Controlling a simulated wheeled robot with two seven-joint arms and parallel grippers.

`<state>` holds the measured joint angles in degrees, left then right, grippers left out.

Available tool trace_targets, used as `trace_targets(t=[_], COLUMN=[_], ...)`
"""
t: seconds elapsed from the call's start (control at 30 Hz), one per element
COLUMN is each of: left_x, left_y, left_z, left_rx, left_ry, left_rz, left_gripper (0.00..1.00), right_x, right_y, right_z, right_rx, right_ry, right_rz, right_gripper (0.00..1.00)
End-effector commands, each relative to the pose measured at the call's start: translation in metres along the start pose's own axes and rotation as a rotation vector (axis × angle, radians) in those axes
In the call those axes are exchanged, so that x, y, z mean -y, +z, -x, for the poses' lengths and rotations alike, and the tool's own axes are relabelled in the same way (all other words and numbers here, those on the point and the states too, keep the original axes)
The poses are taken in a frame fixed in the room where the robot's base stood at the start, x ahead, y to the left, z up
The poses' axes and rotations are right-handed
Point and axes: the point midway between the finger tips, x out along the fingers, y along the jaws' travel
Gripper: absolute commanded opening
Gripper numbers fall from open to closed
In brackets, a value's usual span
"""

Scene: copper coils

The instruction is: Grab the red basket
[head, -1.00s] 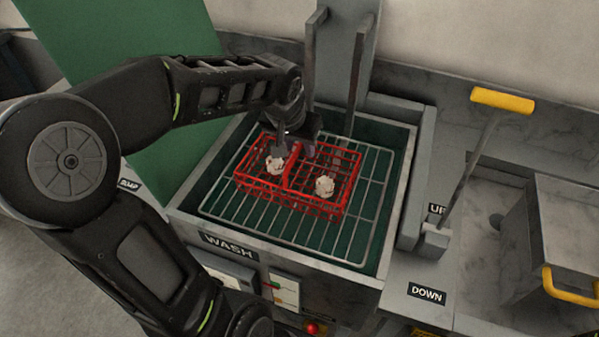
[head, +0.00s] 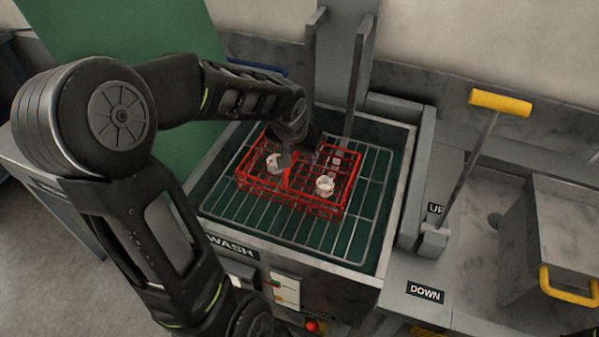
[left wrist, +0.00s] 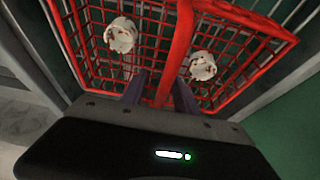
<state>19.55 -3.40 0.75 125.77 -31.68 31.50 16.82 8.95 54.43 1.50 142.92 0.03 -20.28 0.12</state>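The red wire basket (head: 318,208) sits on the wire rack inside the wash tank. It holds two whitish lumps (head: 325,186), one on each side of its raised middle handle (head: 287,179). My left gripper (head: 298,158) is over the basket's middle, pointing down at the handle. In the left wrist view the fingers (left wrist: 160,92) are apart, with the red handle (left wrist: 172,60) between them. Gaps show beside the handle, so the gripper looks open. The gripper hides part of the basket's far side in the head view. My right gripper is not in view.
The wash tank's wall (head: 400,200) surrounds the rack (head: 345,235). Two grey uprights (head: 355,75) stand behind the basket. A yellow-handled lever (head: 500,102) and a lidded metal box (head: 555,235) are at the right. A green panel (head: 110,40) stands at the back left.

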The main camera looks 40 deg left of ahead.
Motion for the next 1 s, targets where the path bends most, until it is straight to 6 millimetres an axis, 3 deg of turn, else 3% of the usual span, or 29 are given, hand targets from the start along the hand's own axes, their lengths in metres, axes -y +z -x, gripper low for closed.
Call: trace_targets(t=[1.0], left_x=[-0.0001], left_y=[0.0016], left_z=[-0.0043], left_rx=[-0.001], left_ry=[0.000], left_rz=[0.000], left_gripper=[0.36], right_x=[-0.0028], right_y=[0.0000], right_z=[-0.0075], right_rx=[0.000], right_ry=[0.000], right_rz=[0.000], right_gripper=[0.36])
